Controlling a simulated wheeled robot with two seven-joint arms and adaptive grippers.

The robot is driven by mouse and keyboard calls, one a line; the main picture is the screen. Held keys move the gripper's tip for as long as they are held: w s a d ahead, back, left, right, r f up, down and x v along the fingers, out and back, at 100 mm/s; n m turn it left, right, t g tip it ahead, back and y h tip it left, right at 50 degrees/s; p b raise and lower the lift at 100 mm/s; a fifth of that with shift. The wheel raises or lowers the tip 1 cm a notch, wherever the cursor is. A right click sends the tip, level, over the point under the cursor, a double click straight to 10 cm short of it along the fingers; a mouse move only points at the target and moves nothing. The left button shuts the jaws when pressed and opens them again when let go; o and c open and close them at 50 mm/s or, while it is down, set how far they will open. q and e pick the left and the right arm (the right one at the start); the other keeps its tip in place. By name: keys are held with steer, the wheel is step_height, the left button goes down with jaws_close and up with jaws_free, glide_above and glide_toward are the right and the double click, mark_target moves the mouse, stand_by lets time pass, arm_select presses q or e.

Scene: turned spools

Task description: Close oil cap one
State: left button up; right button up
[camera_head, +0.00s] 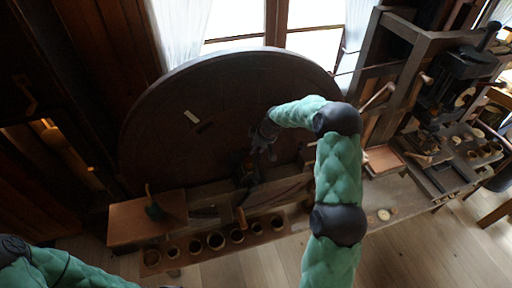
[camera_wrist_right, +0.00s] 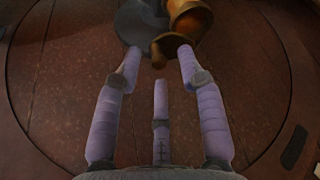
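In the right wrist view, a shiny copper-coloured cup-shaped part (camera_wrist_right: 190,22) with a small knob sits at the top beside a dark grey rounded part (camera_wrist_right: 140,22). I cannot tell for sure which piece is oil cap one. My right gripper (camera_wrist_right: 160,58) has its three lilac fingers spread, with the two outer tips close to these parts and nothing visible between them. In the head view the right gripper (camera_head: 262,148) is over the lower part of a big dark round disc (camera_head: 215,95), just above a small dark fitting (camera_head: 247,174). My left gripper is out of view.
A row of small round cups (camera_head: 215,241) lines the bench front. A brown board (camera_head: 147,217) with a dark green object lies at the left. A dark machine (camera_head: 465,75) on a wooden frame stands at the right. The wooden floor (camera_head: 420,255) in front is clear.

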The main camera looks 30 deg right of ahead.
steer(key=shift+w+f, duration=0.1)
steer(key=shift+f, duration=0.4)
jaws_close()
